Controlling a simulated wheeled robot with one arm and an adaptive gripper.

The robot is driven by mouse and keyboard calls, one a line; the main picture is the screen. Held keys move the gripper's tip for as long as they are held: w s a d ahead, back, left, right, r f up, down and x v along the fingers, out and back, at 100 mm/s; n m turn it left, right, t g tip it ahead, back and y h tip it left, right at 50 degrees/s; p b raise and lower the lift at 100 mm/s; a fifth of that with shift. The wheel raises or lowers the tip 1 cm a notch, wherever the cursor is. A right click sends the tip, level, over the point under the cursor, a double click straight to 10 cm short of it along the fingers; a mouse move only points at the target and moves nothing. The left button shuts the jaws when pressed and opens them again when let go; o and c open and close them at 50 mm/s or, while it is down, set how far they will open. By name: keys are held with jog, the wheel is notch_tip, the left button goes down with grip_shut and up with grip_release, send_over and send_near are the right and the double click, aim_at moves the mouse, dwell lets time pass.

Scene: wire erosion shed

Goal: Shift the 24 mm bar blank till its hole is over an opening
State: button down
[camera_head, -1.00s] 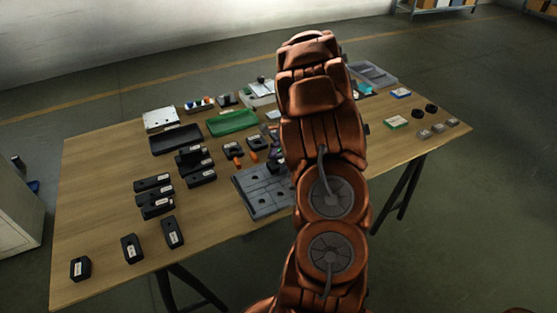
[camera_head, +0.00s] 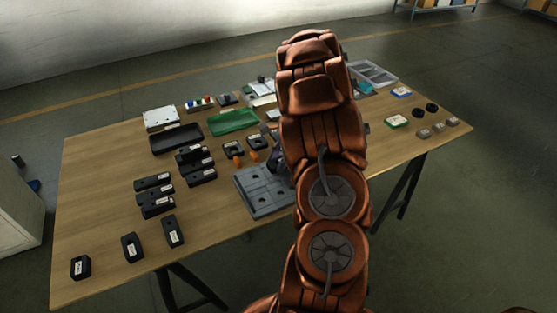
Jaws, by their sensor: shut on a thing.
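My arm stands across the middle of the view and hides most of my gripper. Only a dark part of my gripper (camera_head: 275,161) shows at the arm's left edge, just above the far right of a grey plate. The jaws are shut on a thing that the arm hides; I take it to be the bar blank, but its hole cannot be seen. The grey plate (camera_head: 262,206) lies near the table's front edge and has several dark openings. Its right side is behind my arm.
Several black labelled blocks (camera_head: 157,207) stand on the left of the wooden table (camera_head: 105,190). A black tray (camera_head: 178,139) and a green tray (camera_head: 233,121) lie behind. Two dark pieces with orange parts (camera_head: 236,151) lie behind the plate. Small items lie right of my arm.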

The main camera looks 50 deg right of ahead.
jog(key=shift+a, duration=0.8)
jog(key=c, duration=0.6)
grip_release()
jog(key=shift+o, duration=0.2)
jog(key=v, duration=1.2)
